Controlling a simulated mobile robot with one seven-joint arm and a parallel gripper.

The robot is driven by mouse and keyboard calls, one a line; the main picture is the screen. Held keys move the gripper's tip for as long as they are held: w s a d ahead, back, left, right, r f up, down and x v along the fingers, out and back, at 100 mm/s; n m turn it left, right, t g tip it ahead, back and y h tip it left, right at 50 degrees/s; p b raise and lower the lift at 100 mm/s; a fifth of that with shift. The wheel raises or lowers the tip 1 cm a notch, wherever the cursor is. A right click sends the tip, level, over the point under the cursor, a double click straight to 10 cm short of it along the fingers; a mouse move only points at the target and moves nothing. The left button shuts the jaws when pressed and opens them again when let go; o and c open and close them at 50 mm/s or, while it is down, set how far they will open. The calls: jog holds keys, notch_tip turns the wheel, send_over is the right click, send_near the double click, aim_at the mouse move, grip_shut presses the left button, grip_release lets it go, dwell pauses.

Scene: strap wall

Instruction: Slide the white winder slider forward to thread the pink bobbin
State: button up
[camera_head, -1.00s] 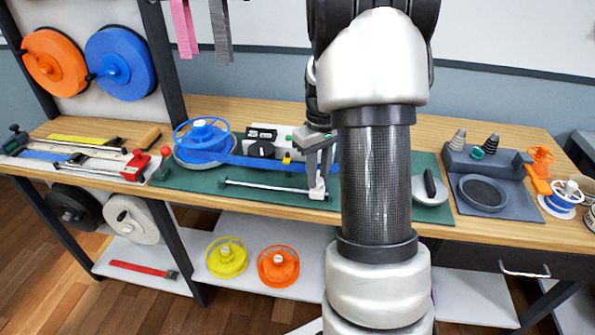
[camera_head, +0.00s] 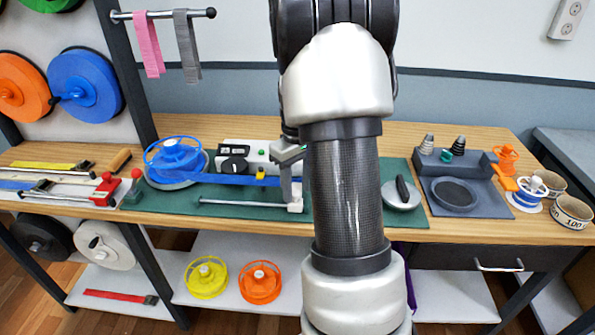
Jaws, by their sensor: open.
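The white winder slider (camera_head: 295,207) is a small pale block at the right end of a thin metal rail (camera_head: 240,203) on the green mat. My gripper (camera_head: 290,188) is open and points down at the slider. I cannot tell whether its fingers touch it. My arm hides what lies just to the right. A blue reel (camera_head: 174,158) stands at the rail's left, with a blue strap (camera_head: 225,179) running right from it towards my gripper. I see no pink bobbin; a pink strap (camera_head: 149,45) hangs on a rod at the upper left.
A white-and-black winder unit (camera_head: 245,156) stands behind the rail. A round grey disc with a black handle (camera_head: 401,194) and a dark grey tray (camera_head: 463,212) lie to the right. A cutting jig (camera_head: 75,190) is at the left. Yellow and orange reels sit on the shelf below.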

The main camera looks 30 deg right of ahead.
notch_tip(320, 180, up, 17)
jog(key=p, duration=0.2)
jog(key=shift+r+p, duration=0.15)
jog(key=shift+p, duration=0.15)
jog(key=s+a+r+t+p, duration=0.3)
jog(key=s+a+r+p, duration=0.35)
jog(key=a+r, duration=0.45)
jog(key=s+a+r+m+t+p, duration=0.1)
jog(key=s+a+r+t+p, duration=0.1)
jog(key=s+a, duration=0.6)
jog(key=s+r+p, duration=0.1)
jog(key=s+p, duration=0.1)
jog(key=s, duration=0.2)
jog(key=shift+s+a+m+t+p, duration=0.25)
jog(key=shift+a+m+t+p, duration=0.05)
jog(key=shift+a+m, duration=0.1)
